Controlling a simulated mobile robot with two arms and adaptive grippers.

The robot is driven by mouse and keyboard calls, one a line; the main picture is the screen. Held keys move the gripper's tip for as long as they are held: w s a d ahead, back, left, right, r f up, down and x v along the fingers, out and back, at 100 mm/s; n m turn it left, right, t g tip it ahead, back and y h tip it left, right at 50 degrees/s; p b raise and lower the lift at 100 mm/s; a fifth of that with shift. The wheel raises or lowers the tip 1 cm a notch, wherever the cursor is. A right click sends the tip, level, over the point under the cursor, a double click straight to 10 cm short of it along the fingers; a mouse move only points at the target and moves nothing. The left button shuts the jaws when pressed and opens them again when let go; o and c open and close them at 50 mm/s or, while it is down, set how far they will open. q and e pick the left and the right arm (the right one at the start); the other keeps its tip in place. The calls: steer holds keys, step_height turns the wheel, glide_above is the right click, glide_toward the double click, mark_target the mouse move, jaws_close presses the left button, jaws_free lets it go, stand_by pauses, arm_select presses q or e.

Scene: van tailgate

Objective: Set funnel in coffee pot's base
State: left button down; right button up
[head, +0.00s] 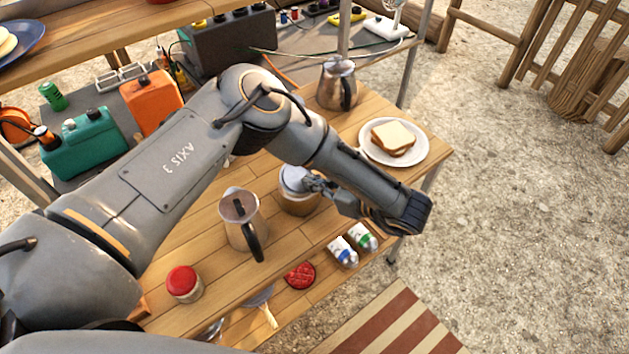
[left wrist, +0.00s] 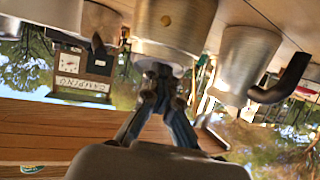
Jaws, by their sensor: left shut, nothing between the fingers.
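The coffee pot's base (head: 300,202) is a metal vessel on the wooden table. It also shows in the left wrist view (left wrist: 190,28), upside down, with a small brass-coloured valve. A pale silvery round piece (head: 294,178) covers its top; it may be the funnel, but I cannot tell surely. My left gripper (head: 312,184) is shut and empty, its tips at the right side of that top. In the left wrist view the tips (left wrist: 163,75) are close to the rim; contact is unclear. A metal pot part with a black handle (head: 238,232) stands to the left. My right gripper is not in view.
A steel pitcher (head: 330,90) and a plate with a sandwich (head: 422,158) stand farther back. Two small bottles (head: 343,252) (head: 362,238) and a red round item (head: 299,275) are near the front. A red-lidded jar (head: 183,283) is at left. My arm crosses above the table.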

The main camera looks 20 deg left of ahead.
arm_select(q)
steer(key=c, duration=1.6)
jaws_free()
steer(key=v, duration=1.2)
steer(key=shift+r, duration=0.1)
